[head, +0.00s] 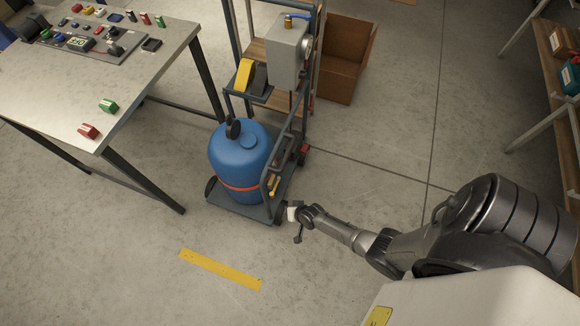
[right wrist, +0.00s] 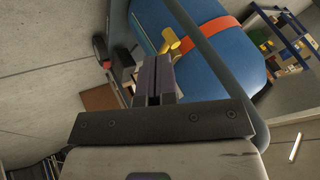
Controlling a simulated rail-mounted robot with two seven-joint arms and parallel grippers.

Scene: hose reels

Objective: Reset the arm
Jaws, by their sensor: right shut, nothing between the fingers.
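My right arm reaches in from the right in the head view, and its gripper (head: 297,226) is low beside the front corner of the cart. In the right wrist view the two dark fingers of the right gripper (right wrist: 156,70) are pressed together with nothing between them. Just beyond them in that view are a yellow handle (right wrist: 169,42) and a grey cart tube. The blue tank (head: 240,160) with a red band stands on the cart (head: 250,208). My left gripper is not in view.
A metal table (head: 50,95) with a control panel and small coloured parts stands at left. A cardboard box (head: 345,60) is behind the cart. Shelving (head: 560,70) stands at far right. A yellow strip (head: 220,269) marks the floor. The floor between the cart and shelving is open.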

